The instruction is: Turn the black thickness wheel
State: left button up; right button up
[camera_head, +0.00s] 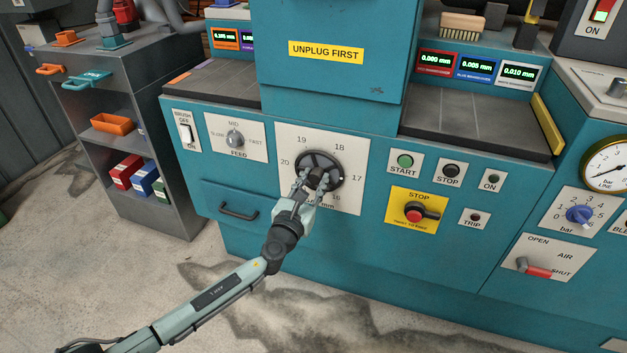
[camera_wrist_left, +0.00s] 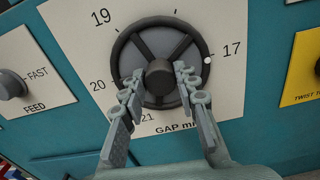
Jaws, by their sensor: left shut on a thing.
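The black thickness wheel (camera_head: 322,160) sits on a white dial plate (camera_head: 292,140) marked with numbers and "GAP mm" on the teal machine front. It also shows in the left wrist view (camera_wrist_left: 160,72), with a round hub, spokes and a white dot on its rim near the 17. My left gripper (camera_head: 313,181) is at the wheel, its arm coming from lower left. In the left wrist view its fingers (camera_wrist_left: 157,81) stand either side of the hub, shut on the wheel. They cover part of the lower rim and some numbers. My right gripper is not in view.
A feed knob (camera_head: 235,139) is left of the dial, with a drawer handle (camera_head: 238,212) below it. A red stop knob (camera_head: 414,214) on a yellow plate and a green start button (camera_head: 404,160) are to the right. The floor in front is clear.

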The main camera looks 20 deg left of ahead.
pick_arm(q)
jog(key=shift+r, duration=0.1)
jog(key=o, duration=1.2)
jog(key=shift+c, duration=0.2)
jog(key=s, duration=1.2)
jog(key=shift+a, duration=0.2)
jog(key=shift+a, duration=0.1)
